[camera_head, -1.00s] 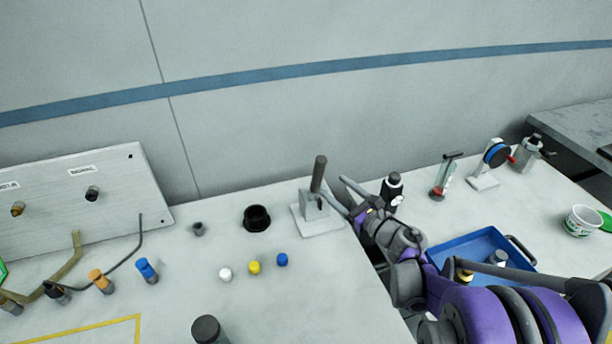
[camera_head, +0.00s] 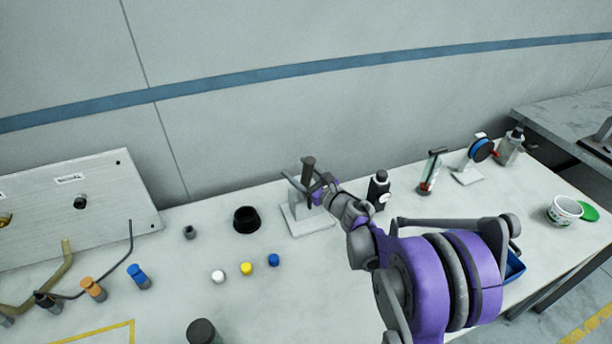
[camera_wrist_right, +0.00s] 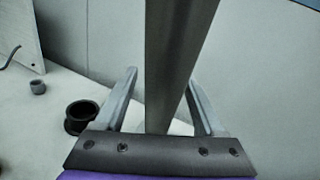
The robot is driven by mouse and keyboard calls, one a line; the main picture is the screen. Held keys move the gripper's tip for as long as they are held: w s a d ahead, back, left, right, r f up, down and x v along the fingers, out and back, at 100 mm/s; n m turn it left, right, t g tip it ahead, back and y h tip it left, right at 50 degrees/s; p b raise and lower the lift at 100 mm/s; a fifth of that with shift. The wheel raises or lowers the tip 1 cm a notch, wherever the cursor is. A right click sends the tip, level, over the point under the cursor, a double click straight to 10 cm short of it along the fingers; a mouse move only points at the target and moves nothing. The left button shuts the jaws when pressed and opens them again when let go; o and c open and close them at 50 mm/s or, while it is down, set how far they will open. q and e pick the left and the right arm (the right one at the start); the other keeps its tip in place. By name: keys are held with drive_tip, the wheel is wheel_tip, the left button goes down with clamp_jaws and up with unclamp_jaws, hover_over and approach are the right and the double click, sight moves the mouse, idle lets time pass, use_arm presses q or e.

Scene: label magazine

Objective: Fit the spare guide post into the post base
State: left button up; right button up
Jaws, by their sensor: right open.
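A dark grey round post (camera_head: 308,168), which looks like the guide post, stands in a light grey block on a pale square plate (camera_head: 312,226). Its lower end is hidden at the block, so I cannot tell how deep it sits. My right gripper (camera_head: 300,190) is open, with one finger on each side of the post. In the right wrist view the post (camera_wrist_right: 170,60) rises between the two spread fingers (camera_wrist_right: 165,100); I see no clear grip on it. A black round socket (camera_head: 246,219) stands left of the plate. I cannot tell which is the post base. My left gripper is out of view.
A small grey cylinder (camera_head: 190,232) and white, yellow and blue caps (camera_head: 246,268) stand nearby. A black bottle (camera_head: 378,190) is close to my right arm. A blue tray (camera_head: 515,267) is mostly hidden behind that arm. A dark cylinder (camera_head: 202,331) stands in front.

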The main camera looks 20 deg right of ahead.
clamp_jaws()
idle(0.5)
